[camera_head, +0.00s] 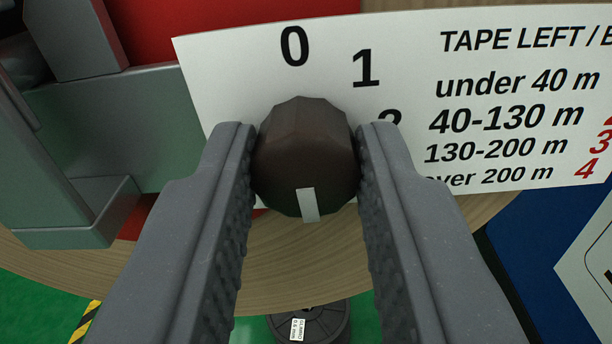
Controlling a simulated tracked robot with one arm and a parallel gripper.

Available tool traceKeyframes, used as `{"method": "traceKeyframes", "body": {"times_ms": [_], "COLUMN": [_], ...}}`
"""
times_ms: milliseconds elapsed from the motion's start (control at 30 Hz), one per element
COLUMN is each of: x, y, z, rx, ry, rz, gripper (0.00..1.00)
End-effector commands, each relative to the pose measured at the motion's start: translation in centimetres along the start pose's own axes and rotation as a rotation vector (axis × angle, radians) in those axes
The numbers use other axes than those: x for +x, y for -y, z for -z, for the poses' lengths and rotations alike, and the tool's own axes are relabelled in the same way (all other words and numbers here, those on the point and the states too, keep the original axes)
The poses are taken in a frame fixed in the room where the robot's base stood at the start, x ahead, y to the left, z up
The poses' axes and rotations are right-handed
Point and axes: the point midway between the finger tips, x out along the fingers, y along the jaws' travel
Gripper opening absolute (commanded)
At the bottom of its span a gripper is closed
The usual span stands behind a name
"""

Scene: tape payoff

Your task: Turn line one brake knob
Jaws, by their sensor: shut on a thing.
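The brake knob (303,150) is a dark brown, faceted knob in the middle of the camera view, in front of a white label plate. A pale marker strip (308,205) on it sits at its lower edge, pointing down. My gripper (306,160) is shut on the knob, with one grey ridged finger at its left side and one at its right. The white plate (225,80) shows the numbers 0 and 1 above the knob. A 2 is partly hidden by the right finger. The lower part of the dial is hidden by the knob and fingers.
The plate's right side carries a table of tape lengths with red numbers. A grey metal bracket (110,120) stands close at the left. A wooden round surface (300,265) lies behind, with a dark labelled spool (315,325) below on the green floor (40,305).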

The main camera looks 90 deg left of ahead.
Motion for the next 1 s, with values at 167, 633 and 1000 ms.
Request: {"method": "traceKeyframes", "body": {"times_ms": [167,633,1000], "x": [-0.29,-0.26,-0.11], "y": [-0.17,-0.12,-0.02], "z": [-0.55,-0.58,-0.24], "rx": [0.043,0.057,0.053], "ry": [0.006,0.006,0.002], "rz": [-0.006,-0.004,-0.001], "gripper": [0.02,0.02,0.47]}}
